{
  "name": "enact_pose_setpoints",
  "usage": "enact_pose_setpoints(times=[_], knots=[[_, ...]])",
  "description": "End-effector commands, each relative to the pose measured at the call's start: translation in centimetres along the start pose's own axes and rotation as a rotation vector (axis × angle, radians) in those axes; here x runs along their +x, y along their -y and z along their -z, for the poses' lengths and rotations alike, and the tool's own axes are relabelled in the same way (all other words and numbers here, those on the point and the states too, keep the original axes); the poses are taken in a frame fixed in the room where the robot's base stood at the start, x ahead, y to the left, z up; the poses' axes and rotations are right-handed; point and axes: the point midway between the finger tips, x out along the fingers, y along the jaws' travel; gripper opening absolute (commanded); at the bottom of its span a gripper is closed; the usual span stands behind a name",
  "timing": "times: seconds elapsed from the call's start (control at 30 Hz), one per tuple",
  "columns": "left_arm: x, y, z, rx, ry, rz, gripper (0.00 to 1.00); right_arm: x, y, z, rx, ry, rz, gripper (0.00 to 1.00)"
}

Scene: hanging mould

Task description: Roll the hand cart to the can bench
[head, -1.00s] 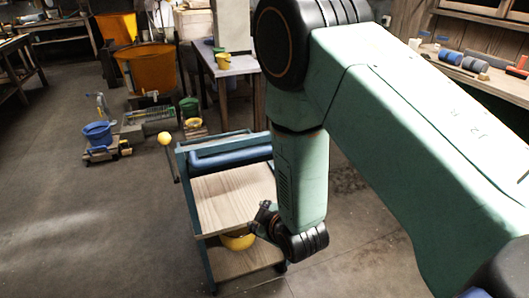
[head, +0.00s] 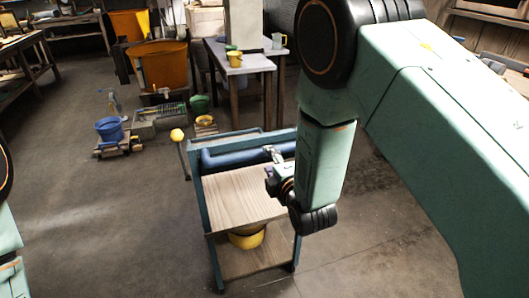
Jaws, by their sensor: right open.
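The hand cart (head: 238,204) stands in the middle of the head view, with a blue-grey frame, wooden shelves and a thick blue bar (head: 228,157) across its far top. A yellow bowl (head: 247,239) sits on its lower shelf. My right gripper (head: 271,154) is open at the right part of the bar; I cannot tell whether it touches it. My right forearm hides the cart's right side. A grey-topped table (head: 252,66) behind the cart, with a yellow mug and other small vessels, may be the can bench. Part of my left arm shows at the left edge, its gripper out of view.
An orange tub (head: 161,67) stands at the back left. A blue bucket (head: 109,128) on a low trolley and a green bucket (head: 199,103) stand on the floor left of the table. A yellow knob on a rod (head: 177,135) rises beside the cart.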

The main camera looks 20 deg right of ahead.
Motion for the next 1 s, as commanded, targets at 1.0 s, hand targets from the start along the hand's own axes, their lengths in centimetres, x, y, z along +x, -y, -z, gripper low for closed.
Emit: enact_pose_setpoints(times=[1.0], knots=[[0.8,0.0,0.0,0.000,0.000,0.000,0.40,6.4,0.0,-0.2,0.004,0.004,0.001,0.29]])
